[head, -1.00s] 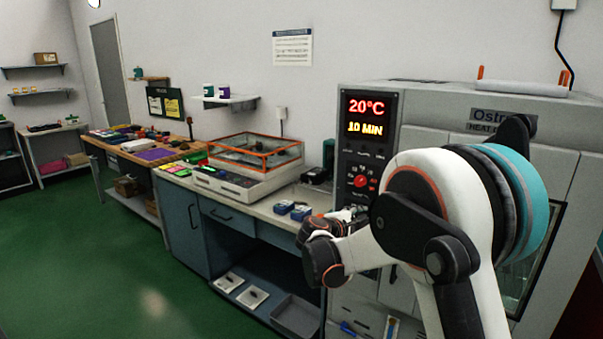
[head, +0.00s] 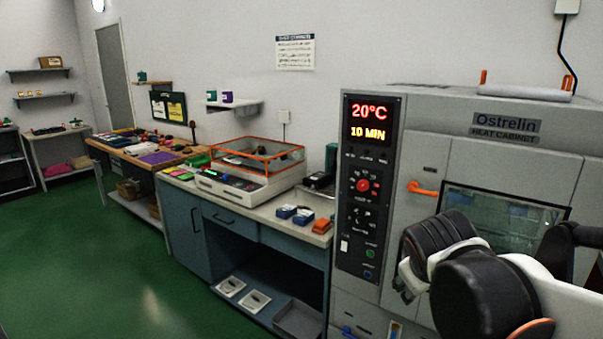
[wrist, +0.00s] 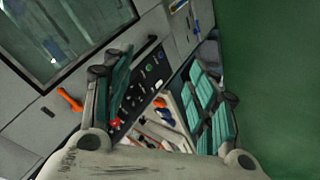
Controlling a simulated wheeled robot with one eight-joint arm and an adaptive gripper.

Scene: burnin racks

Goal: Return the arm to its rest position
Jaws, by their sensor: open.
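My gripper (wrist: 165,100) shows in the wrist view with its two teal-padded fingers spread apart. It is open and nothing is between the fingers. Behind it are the heat cabinet's control panel and the counter, seen tilted. In the head view my arm is folded at the lower right, in front of the heat cabinet (head: 425,160), and the gripper's fingers do not show there. The cabinet door is closed, with an orange handle (head: 423,188) and a dark window (head: 500,215). Its display (head: 369,121) reads 20°C and 10 MIN.
A counter (head: 265,215) left of the cabinet holds a machine with an orange-framed clear cover (head: 258,155), blue boxes (head: 295,213) and an orange item (head: 322,226). A wooden bench (head: 150,165) stands farther left. Green floor (head: 90,260) is clear at the left.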

